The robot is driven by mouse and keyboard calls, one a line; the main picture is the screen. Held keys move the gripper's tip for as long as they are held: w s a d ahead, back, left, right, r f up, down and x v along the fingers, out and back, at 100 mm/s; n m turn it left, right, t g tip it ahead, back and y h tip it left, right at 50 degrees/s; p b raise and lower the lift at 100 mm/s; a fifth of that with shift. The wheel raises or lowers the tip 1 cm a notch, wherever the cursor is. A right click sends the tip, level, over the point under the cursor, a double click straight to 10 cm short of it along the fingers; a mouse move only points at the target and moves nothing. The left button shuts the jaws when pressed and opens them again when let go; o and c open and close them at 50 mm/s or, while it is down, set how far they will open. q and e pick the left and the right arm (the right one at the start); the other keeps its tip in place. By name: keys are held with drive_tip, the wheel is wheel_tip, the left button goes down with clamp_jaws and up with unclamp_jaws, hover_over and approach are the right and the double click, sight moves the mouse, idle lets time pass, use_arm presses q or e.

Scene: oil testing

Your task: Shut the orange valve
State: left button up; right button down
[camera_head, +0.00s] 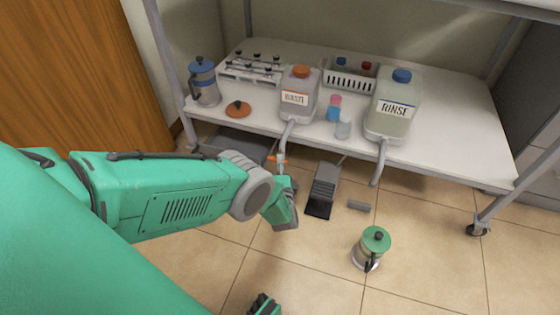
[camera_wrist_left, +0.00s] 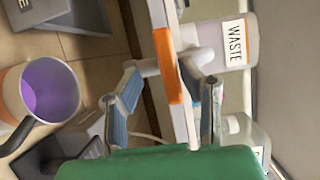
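The orange valve (camera_head: 277,158) is a small bar handle on the pale tube below the WASTE jug (camera_head: 298,96). In the left wrist view the valve handle (camera_wrist_left: 167,65) is a long orange bar, close to the fingertips. My left gripper (camera_head: 284,182) is just below the valve in the head view, its fingers hard to make out there. In the left wrist view my left gripper (camera_wrist_left: 160,75) is open, with blue-padded fingers spread on either side of the handle and tube. I cannot tell whether a finger touches the handle.
A white shelf (camera_head: 460,148) holds the RINSE jug (camera_head: 393,107), a blue-lidded canister (camera_head: 203,81), racks and an orange lid (camera_head: 238,109). An open vessel with purple contents (camera_wrist_left: 50,90) shows in the wrist view. A green-lidded canister (camera_head: 371,248) stands on the tiled floor.

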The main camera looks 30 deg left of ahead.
use_arm(q)
drive_tip(key=shift+w+a+r, duration=0.1)
drive_tip(key=shift+w+r, duration=0.1)
drive_tip(key=shift+r, duration=0.1)
drive_tip(key=v, duration=1.2)
drive_tip(key=shift+f, duration=0.2)
